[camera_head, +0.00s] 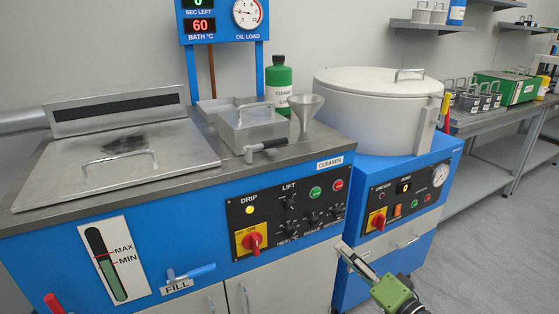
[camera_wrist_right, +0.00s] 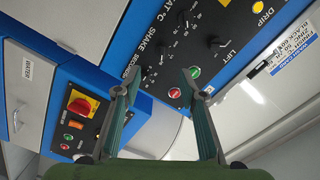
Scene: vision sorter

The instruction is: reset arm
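My right gripper (camera_head: 352,260) is at the lower right of the head view, in front of the blue machine cabinets. Its green wrist body (camera_head: 392,294) shows behind the fingers. In the right wrist view its two fingers (camera_wrist_right: 162,78) stand apart with nothing between them, so it is open and empty. Beyond the fingers is the cleaner's control panel (camera_wrist_right: 205,40), seen turned over, with a green and a red button. I cannot tell the exact gap to the cabinet front. My left gripper is in neither view.
The blue cleaner (camera_head: 190,250) has a steel lid (camera_head: 115,165), a fill lever (camera_head: 190,272) and a red knob (camera_head: 252,241). A second blue machine with a round lidded drum (camera_head: 375,110) stands to its right. Open grey floor (camera_head: 490,240) lies at the right.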

